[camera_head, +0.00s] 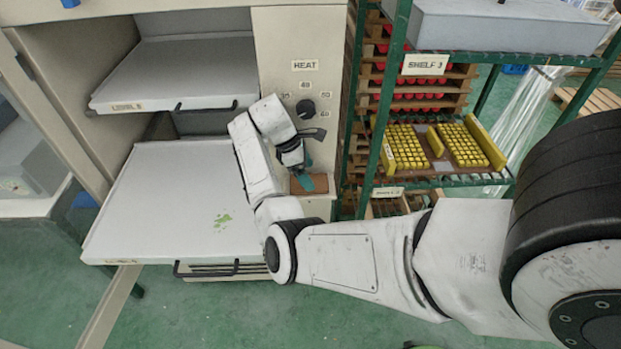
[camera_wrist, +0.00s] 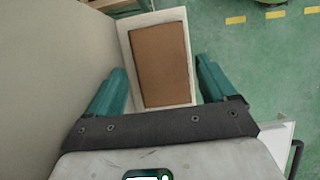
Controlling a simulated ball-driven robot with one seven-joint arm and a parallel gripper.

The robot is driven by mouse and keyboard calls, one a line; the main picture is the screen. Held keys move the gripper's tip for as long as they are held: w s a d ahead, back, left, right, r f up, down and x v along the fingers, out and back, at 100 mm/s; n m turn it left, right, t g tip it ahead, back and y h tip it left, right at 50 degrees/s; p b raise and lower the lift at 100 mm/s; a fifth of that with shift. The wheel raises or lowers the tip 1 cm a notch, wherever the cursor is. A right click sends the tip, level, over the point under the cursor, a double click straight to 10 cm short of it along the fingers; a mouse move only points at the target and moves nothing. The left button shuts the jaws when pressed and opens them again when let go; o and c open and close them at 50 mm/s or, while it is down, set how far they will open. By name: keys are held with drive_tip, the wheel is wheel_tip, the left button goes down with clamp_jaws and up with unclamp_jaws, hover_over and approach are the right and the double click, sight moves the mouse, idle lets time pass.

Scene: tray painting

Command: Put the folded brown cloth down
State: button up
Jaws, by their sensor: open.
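The folded brown cloth (camera_head: 316,185) lies on a small pale ledge (camera_head: 317,202) at the cabinet's right front, under the heat dial. In the wrist view the cloth (camera_wrist: 160,62) is a flat brown rectangle inside the pale rim of the ledge (camera_wrist: 138,22). My gripper (camera_head: 306,180) is at the cloth in the head view. In the wrist view my gripper (camera_wrist: 161,68) is open, with one teal finger on each side of the cloth and a visible gap on both sides. Whether the fingers are above the cloth or level with it, I cannot tell.
A pulled-out tray (camera_head: 150,215) with a green smear (camera_head: 222,221) is left of my arm. Another tray (camera_head: 180,75) is above it. The heat dial (camera_head: 306,109) is just above my gripper. A green rack (camera_head: 366,150) with yellow blocks (camera_head: 405,148) stands to the right.

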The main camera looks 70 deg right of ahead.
drive_tip(key=b+v, duration=0.1)
drive_tip(key=v, duration=0.8)
drive_tip(key=s+a+f+m+t+h, duration=0.25)
drive_tip(key=s+a+f, duration=0.35)
drive_tip(key=a+f, duration=0.5)
drive_tip(key=s+a+f+m+t+y, duration=0.1)
drive_tip(key=s+a+y, duration=0.1)
drive_tip(key=s+a, duration=0.3)
drive_tip(key=s+a+f+m+t+y, duration=0.1)
drive_tip(key=s+a, duration=0.4)
drive_tip(key=a, duration=0.9)
drive_tip(key=shift+s+f+m+t+y, duration=0.15)
drive_tip(key=shift+f+m+t+y, duration=0.25)
drive_tip(key=shift+f+y, duration=0.2)
drive_tip(key=shift+c, duration=0.3)
